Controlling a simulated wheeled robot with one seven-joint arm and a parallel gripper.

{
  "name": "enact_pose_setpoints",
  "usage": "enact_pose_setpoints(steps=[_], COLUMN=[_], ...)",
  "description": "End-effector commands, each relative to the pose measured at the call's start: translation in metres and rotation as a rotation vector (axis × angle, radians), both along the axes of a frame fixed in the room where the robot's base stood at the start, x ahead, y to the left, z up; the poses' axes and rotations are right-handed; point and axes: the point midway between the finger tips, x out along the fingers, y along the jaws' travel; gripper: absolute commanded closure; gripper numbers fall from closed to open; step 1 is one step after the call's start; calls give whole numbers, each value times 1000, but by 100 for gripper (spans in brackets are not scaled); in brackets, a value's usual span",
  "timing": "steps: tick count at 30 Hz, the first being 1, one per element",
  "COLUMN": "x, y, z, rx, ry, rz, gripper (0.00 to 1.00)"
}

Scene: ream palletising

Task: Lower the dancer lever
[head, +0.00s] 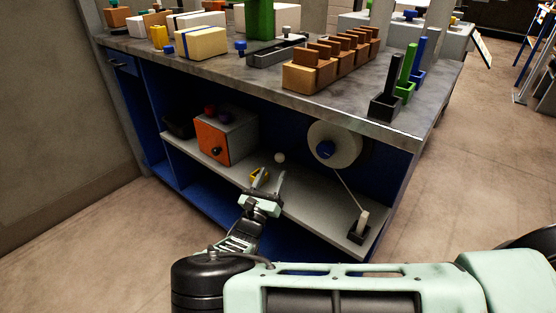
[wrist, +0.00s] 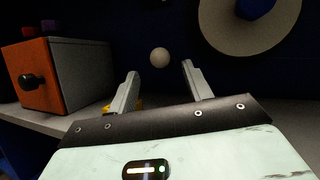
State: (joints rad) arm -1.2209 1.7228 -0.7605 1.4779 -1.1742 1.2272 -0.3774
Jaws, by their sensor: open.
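A pale round knob (head: 279,157), which looks like the end of the dancer lever, is on the shelf level below the counter. It also shows in the wrist view (wrist: 160,57), between and apparently just beyond my fingertips; the rest of the lever cannot be made out. My gripper (head: 266,178) is open and empty, its fingers on either side of the knob's line in the wrist view (wrist: 160,72). A white reel (head: 345,142) with a blue hub is right of the knob. A pale strip runs from it down to a white block (head: 363,220) in a black holder.
An orange-fronted grey box (head: 211,142) with a black knob stands left on the grey shelf (head: 310,206). A yellow piece (wrist: 107,108) shows by my left finger. The counter (head: 240,75) overhangs the shelf and carries blocks and trays.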

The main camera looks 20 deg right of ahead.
Motion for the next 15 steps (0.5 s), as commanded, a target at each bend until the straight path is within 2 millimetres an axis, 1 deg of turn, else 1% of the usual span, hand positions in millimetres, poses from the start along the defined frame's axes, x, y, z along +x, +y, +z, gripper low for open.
enact_pose_setpoints(steps=[1,6,10,15], x=[-9,-36,-51,-61], y=[8,28,40,47], z=[-4,-18,-26,-32], rx=[-1,0,0,-1], ry=[1,1,1,1], rz=[4,3,2,1], gripper=[50,50,50,50])
